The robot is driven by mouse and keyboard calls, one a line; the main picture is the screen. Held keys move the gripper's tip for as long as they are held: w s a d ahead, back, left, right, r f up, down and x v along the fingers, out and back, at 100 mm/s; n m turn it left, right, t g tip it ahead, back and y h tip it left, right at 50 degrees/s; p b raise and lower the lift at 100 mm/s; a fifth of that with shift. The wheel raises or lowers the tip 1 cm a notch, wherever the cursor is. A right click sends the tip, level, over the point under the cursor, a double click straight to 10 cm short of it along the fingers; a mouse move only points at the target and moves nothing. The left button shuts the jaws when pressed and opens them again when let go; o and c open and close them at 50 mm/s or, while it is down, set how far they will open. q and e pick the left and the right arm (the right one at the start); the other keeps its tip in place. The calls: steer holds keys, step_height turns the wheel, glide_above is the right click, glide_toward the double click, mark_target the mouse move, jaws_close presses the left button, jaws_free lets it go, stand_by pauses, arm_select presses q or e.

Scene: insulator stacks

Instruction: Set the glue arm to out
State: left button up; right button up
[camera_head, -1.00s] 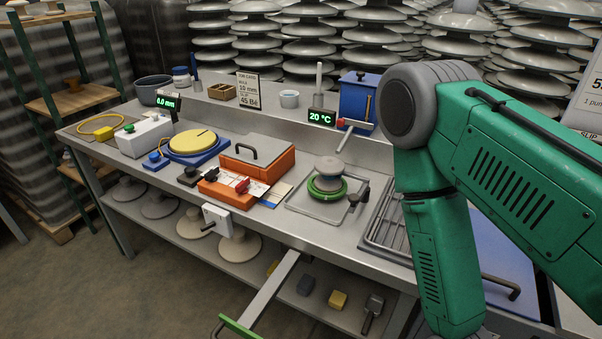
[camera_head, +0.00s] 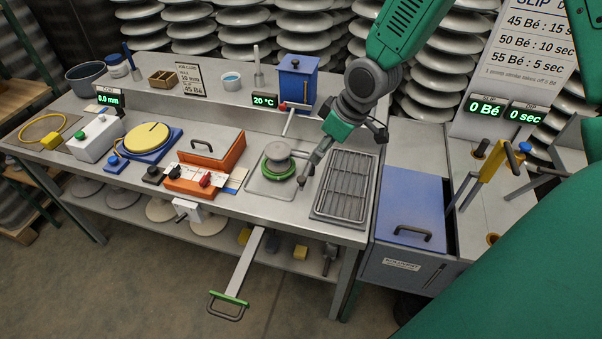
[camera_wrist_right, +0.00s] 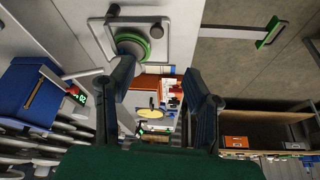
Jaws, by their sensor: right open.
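The blue pot (camera_head: 297,84) stands on the raised back shelf of the bench. A pale arm with a red end (camera_head: 288,122) reaches forward from beside it; I take this as the glue arm. In the right wrist view the blue pot (camera_wrist_right: 32,92) is at the left, with the pale arm (camera_wrist_right: 82,74) beside it. My right gripper (camera_head: 308,170) is open and empty over the bench, right of the grey disc on a green ring (camera_head: 278,161). In the right wrist view its two fingers (camera_wrist_right: 158,66) are apart, with the disc partly beyond the left one. My left gripper is out of view.
A wire rack (camera_head: 345,186) lies just right of my gripper. The orange box (camera_head: 212,150) and yellow round plate (camera_head: 147,137) are to the left. A blue lid with a handle (camera_head: 412,208) is at the right. A green-handled bar (camera_head: 228,305) juts out in front.

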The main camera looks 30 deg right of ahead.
mark_target(303, 178)
steer(key=x, duration=1.3)
steer(key=shift+w+d+f, duration=0.15)
steer(key=shift+w+f, duration=0.1)
steer(key=shift+f, duration=0.05)
steer(key=shift+d, duration=0.15)
